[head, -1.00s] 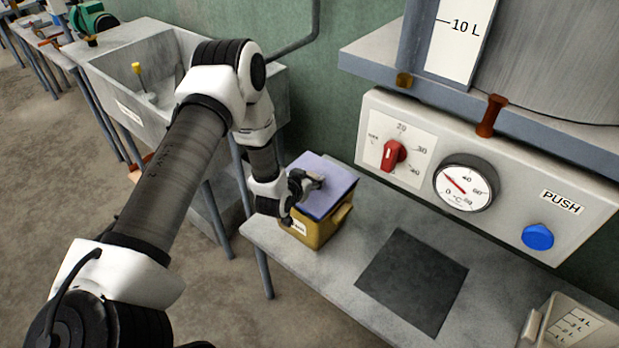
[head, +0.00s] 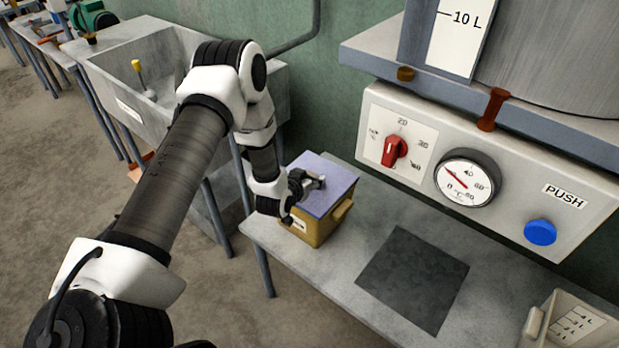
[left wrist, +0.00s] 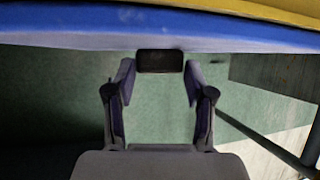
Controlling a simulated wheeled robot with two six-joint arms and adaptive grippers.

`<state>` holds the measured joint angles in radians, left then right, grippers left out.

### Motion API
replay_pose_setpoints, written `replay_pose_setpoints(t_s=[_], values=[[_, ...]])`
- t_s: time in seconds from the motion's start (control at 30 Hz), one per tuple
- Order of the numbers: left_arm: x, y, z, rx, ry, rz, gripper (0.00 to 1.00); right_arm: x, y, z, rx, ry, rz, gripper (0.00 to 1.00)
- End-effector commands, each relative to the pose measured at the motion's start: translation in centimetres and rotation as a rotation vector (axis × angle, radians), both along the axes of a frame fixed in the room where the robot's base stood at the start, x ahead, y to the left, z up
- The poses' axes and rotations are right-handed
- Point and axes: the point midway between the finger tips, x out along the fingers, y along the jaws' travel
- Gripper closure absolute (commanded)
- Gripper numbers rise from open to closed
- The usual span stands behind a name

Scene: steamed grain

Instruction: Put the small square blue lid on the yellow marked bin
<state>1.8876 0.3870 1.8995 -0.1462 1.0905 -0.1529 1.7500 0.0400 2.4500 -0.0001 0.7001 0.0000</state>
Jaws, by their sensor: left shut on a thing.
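The square blue lid (head: 332,198) lies level over the top of the yellow bin (head: 320,232), with its edges roughly in line with the bin's. The bin stands at the left end of the grey bench and bears a white label on its front. My left gripper (head: 316,181) is shut on the lid's handle, above the lid. In the left wrist view, the dark handle (left wrist: 160,61) sits between the fingertips of my left gripper (left wrist: 159,78), below the lid's blue edge (left wrist: 90,25). The yellow bin (left wrist: 285,8) shows right behind that edge. My right gripper is not in view.
The grey bench (head: 300,258) has a dark square plate (head: 413,280) in its middle. A control panel with a red knob (head: 394,151), a gauge (head: 467,178) and a blue button (head: 540,232) stands behind it. A marked container (head: 575,325) is at the right. A sink (head: 165,75) is at the left.

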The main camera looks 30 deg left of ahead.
Motion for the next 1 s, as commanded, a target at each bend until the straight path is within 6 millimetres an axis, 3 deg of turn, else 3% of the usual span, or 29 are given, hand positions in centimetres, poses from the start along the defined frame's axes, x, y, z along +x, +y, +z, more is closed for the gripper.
replay_pose_setpoints(t_s=[0.2,0.23,0.3,0.7,1.0], values=[[-0.1,0.0,-0.2,-0.002,0.004,0.001,0.92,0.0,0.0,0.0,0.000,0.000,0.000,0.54],[-0.1,0.0,-0.2,-0.003,0.004,0.001,0.36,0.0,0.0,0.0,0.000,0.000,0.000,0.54],[-0.1,0.0,-0.2,-0.002,0.004,0.001,0.17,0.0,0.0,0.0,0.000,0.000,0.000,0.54],[-0.8,-0.1,0.2,-0.002,0.005,0.001,0.17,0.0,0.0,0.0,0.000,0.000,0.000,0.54],[-6.8,-1.0,3.5,-0.007,0.005,0.004,0.17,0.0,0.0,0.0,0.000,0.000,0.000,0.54]])
